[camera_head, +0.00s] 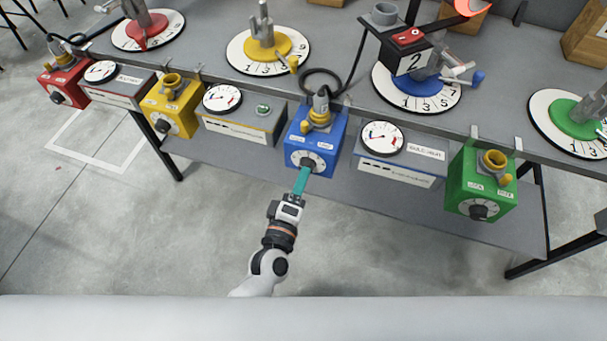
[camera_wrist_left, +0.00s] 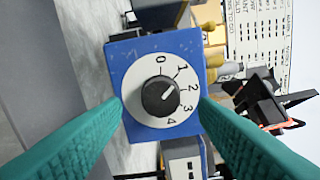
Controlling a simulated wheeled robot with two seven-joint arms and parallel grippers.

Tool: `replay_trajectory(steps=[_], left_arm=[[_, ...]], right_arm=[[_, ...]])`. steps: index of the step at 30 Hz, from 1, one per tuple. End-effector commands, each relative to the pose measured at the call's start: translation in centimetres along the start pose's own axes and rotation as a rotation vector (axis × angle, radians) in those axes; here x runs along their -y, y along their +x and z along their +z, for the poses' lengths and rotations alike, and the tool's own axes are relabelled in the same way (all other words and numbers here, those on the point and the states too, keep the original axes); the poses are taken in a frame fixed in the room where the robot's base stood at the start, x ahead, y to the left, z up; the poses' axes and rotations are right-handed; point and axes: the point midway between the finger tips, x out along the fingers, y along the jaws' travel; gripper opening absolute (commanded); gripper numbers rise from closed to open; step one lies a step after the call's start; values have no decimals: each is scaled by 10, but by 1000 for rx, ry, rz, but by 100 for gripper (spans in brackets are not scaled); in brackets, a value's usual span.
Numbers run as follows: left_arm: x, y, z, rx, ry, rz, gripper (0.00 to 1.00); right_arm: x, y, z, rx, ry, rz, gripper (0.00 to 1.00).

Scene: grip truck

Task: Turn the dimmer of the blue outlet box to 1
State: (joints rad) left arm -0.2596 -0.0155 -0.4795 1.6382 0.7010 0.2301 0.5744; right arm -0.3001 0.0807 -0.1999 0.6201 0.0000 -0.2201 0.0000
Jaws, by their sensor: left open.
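The blue outlet box (camera_head: 329,142) hangs at the table's front edge in the head view and fills the middle of the left wrist view (camera_wrist_left: 118,70). Its white dial carries numbers 0 to 4. The dark dimmer knob (camera_wrist_left: 160,97) sits at the dial's centre, its pale mark pointing between 1 and 2. My left gripper (camera_head: 302,178) is in front of the dial. In the wrist view its teal fingers are open on either side of the knob, with gaps showing between knob and fingers. Whether the fingertips reach knob depth cannot be told. My right gripper is not in view.
A yellow box (camera_head: 162,117) with a dial is to the left, a green one (camera_head: 487,200) to the right and a red one (camera_head: 53,84) far left. Gauge panels (camera_head: 400,170) sit between them. A black cable plugs into the blue box's top. The floor in front is clear.

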Motion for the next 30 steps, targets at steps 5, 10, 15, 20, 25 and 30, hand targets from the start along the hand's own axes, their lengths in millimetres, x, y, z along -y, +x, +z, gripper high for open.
replay_trajectory(steps=[5,10,15,20,25,30], left_arm=[[-2,-42,-1,-3,1,4,55],[-2,-73,0,-2,0,3,55],[-1,-89,0,-1,0,2,55],[0,-92,0,0,-1,0,55],[0,-92,0,0,-1,0,55],[0,-92,0,0,-1,0,55]], right_arm=[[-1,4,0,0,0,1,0],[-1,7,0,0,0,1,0],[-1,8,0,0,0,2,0],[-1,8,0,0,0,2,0],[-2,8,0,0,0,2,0],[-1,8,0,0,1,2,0]])
